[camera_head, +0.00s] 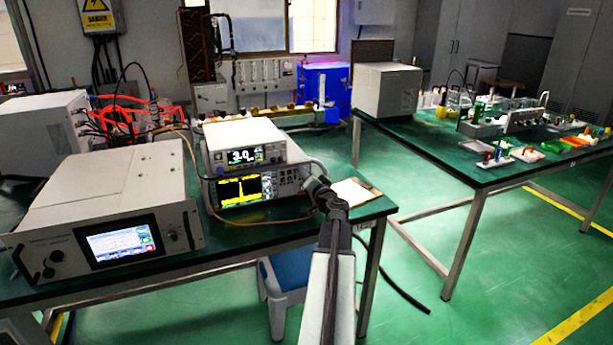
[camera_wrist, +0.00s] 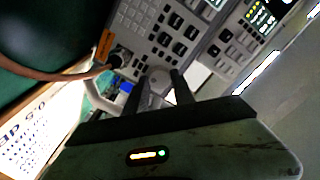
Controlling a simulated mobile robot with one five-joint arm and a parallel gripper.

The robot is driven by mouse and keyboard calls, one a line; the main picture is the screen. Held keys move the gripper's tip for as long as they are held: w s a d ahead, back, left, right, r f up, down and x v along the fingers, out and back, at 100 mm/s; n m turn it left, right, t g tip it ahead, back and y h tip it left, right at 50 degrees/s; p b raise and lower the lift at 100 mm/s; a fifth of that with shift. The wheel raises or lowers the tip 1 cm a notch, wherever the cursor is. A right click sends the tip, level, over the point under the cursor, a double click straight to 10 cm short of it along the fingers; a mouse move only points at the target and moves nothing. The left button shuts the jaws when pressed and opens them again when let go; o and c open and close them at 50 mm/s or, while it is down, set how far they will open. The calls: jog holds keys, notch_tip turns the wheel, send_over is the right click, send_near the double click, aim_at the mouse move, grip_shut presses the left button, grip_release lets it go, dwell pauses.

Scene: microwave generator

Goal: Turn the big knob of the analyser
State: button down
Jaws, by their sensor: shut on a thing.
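The analyser (camera_head: 243,190) is the lower bench instrument with a yellow trace on its screen, near the right end of the green table. In the wrist view its button panel (camera_wrist: 165,32) is tilted, and the round grey big knob (camera_wrist: 159,76) shows between my two dark fingers. My gripper (camera_wrist: 157,88) is shut on the knob from both sides. In the head view my gripper (camera_head: 312,176) reaches the right end of the analyser's front, and it and my arm hide the knob there.
Another instrument (camera_head: 244,148) with a lit display sits on the analyser. A brown cable (camera_wrist: 60,75) plugs into the panel beside the knob. A clipboard with paper (camera_head: 352,192) lies to the right. A wide unit with a touchscreen (camera_head: 105,200) stands left. A blue stool (camera_head: 285,272) is below.

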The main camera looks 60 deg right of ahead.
dwell(0.3)
jog(key=c, duration=1.3)
grip_release()
jog(key=shift+c, duration=0.2)
jog(key=v, duration=0.8)
jog(key=shift+w, duration=0.1)
